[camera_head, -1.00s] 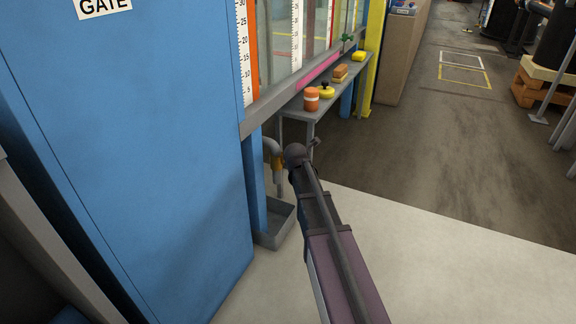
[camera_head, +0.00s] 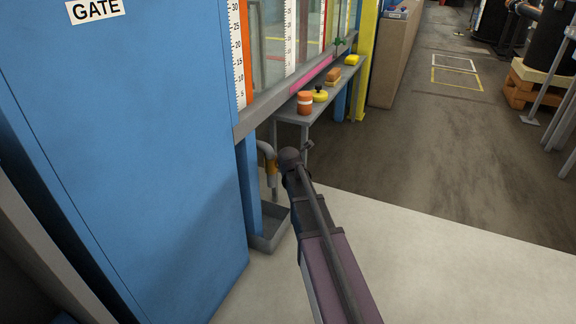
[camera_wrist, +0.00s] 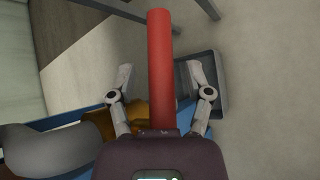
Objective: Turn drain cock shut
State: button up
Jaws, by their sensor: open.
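The drain cock has a brass body (camera_head: 270,168) on a grey pipe under the flume, left of my arm in the head view. In the wrist view its red lever (camera_wrist: 160,45) runs up the middle of the picture, and the brass body (camera_wrist: 97,123) shows partly at lower left. My gripper (camera_wrist: 159,68) is open, with one finger on each side of the red lever and a gap on both sides. Its palm hides the near end of the lever. In the head view my arm hides the lever and most of the gripper.
A grey drip tray (camera_head: 266,243) stands on the floor below the cock. A blue panel (camera_head: 130,160) is close on the left. A grey shelf (camera_head: 320,112) holds an orange jar (camera_head: 305,102) and yellow items. The pale floor (camera_head: 430,250) at right is clear.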

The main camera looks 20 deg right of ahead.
jog(key=shift+s, duration=0.1)
jog(key=s+a+r+m+g+y+p, duration=0.1)
jog(key=s+a+r+m+g+p, duration=0.2)
jog(key=s+m+p, duration=0.4)
jog(key=s+a+r+m+g+y+p, duration=0.1)
jog(key=s+a+r+m+g+p, duration=0.2)
jog(key=s, duration=1)
jog(key=s+a+r+m+g+y+p, duration=0.1)
jog(key=s+a+r+m+g+p, duration=0.2)
jog(key=m, duration=1)
jog(key=s+a+r+p, duration=0.3)
jog(key=s+r+p, duration=0.2)
jog(key=s+p, duration=0.2)
jog(key=shift+s+r+p, duration=0.15)
jog(key=shift+s+p, duration=0.1)
jog(key=shift+p, duration=0.1)
